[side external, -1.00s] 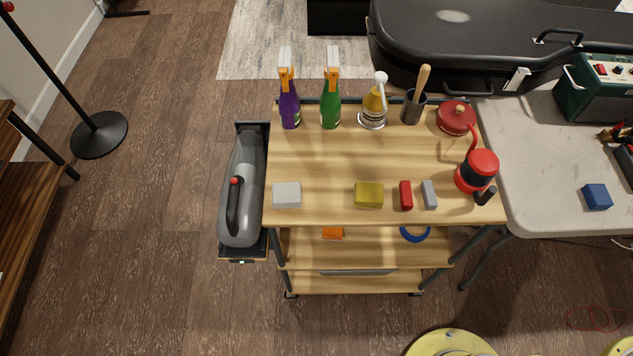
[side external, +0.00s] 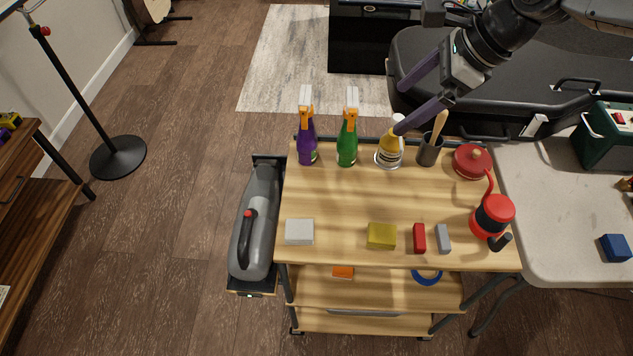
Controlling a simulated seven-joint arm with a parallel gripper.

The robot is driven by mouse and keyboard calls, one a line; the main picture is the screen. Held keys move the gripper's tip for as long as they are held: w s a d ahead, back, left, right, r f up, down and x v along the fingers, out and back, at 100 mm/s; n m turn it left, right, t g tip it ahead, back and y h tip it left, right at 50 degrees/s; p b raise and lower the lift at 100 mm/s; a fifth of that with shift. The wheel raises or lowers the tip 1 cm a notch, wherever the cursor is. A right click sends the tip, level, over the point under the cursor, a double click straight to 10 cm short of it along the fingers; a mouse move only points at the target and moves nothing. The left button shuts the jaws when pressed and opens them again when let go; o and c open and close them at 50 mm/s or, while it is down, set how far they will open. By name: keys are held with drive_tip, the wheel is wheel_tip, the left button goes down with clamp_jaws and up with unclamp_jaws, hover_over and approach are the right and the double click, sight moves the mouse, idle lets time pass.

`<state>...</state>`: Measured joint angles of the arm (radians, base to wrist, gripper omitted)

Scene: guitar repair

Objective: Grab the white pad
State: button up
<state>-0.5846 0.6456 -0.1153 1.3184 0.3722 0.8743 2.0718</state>
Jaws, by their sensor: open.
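The white pad (side external: 299,231) is a small pale block lying flat at the front left of the wooden cart top (side external: 340,200). My gripper (side external: 400,109) is in the upper right of the side external view. Its two dark fingers are spread apart with nothing between them, pointing left and down. The gripper is well away from the white pad.
A yellow block (side external: 382,236), red block (side external: 419,238) and grey block (side external: 443,239) lie right of the pad. Purple (side external: 307,140) and green (side external: 347,142) bottles, a grey cup (side external: 430,150) and a red pot (side external: 472,160) line the back. The middle is mostly clear.

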drive_tip(key=s+a+f+n+g, duration=0.1)
drive_tip(key=s+a+f, duration=0.1)
drive_tip(key=a+f, duration=0.6)
drive_tip(key=g+h, duration=0.1)
drive_tip(key=g, duration=0.1)
approach(311, 229)
drive_tip(key=a+f, duration=0.1)
drive_tip(key=f, duration=0.1)
drive_tip(key=shift+w+a+f+n, duration=0.1)
drive_tip(key=shift+a+f+n, duration=0.25)
drive_tip(key=shift+n, duration=0.05)
drive_tip(key=shift+s+d+x, duration=0.1)
drive_tip(key=shift+x, duration=1.4)
drive_tip(key=shift+s+d+x, duration=0.1)
drive_tip(key=shift+x, duration=1.4)
drive_tip(key=shift+f, duration=0.1)
drive_tip(key=c, duration=1.4)
